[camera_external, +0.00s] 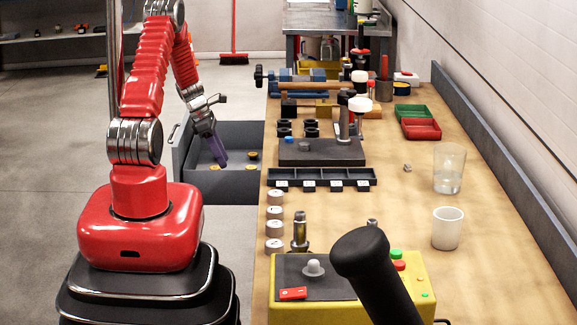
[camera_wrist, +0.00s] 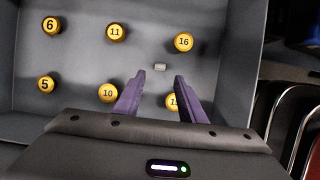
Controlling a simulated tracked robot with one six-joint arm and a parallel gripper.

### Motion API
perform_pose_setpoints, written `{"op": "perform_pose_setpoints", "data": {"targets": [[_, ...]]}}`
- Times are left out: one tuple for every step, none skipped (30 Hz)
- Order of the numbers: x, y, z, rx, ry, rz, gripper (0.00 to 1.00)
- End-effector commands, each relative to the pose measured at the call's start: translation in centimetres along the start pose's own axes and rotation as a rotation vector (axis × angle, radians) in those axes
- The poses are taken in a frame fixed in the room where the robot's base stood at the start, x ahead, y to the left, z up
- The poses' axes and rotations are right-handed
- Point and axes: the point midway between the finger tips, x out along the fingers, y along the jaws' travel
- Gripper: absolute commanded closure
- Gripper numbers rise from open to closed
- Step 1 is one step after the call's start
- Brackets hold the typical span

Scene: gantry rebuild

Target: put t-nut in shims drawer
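My gripper (camera_external: 221,163) points down into the drawer. Its purple fingers (camera_wrist: 159,76) are apart with nothing between them.
Several numbered yellow discs lie in the drawer, including 11 (camera_wrist: 116,32), 16 (camera_wrist: 184,42) and 10 (camera_wrist: 108,92); one is partly hidden by my right finger. A small grey piece (camera_external: 407,168) lies on the bench near a glass (camera_external: 449,168). The bench edge stands right of the drawer.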

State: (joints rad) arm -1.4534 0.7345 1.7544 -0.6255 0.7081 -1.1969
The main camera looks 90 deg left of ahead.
Motion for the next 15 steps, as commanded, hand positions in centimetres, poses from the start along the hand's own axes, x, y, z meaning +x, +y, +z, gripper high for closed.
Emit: {"op": "perform_pose_setpoints", "data": {"targets": [[-1.0,0.1,0.0,0.0,0.0,0.004,0.63],[-1.4,0.1,0.0,0.0,0.001,0.003,0.63],[-2.1,0.1,0.0,0.001,0.0,0.003,0.63],[-2.5,0.1,0.0,0.001,0.0,0.003,0.63],[-2.9,0.1,0.0,0.001,0.0,0.003,0.63],[-3.3,0.1,0.0,0.001,0.0,0.003,0.63],[-3.6,0.1,0.0,0.001,0.0,0.002,0.63],[-3.9,0.0,0.0,0.001,0.0,0.002,0.63],[-4.1,0.0,0.0,0.0,0.001,0.001,0.63],[-4.3,0.0,0.0,0.0,0.001,0.001,0.63],[-4.4,0.0,0.0,0.0,0.001,0.001,0.63],[-4.5,0.0,0.0,0.0,0.001,0.0,0.63],[-4.5,0.0,0.0,0.0,0.001,0.0,0.63],[-4.5,0.0,0.0,0.0,0.001,0.0,0.63],[-4.5,0.0,0.0,0.0,0.001,0.0,0.63]]}}
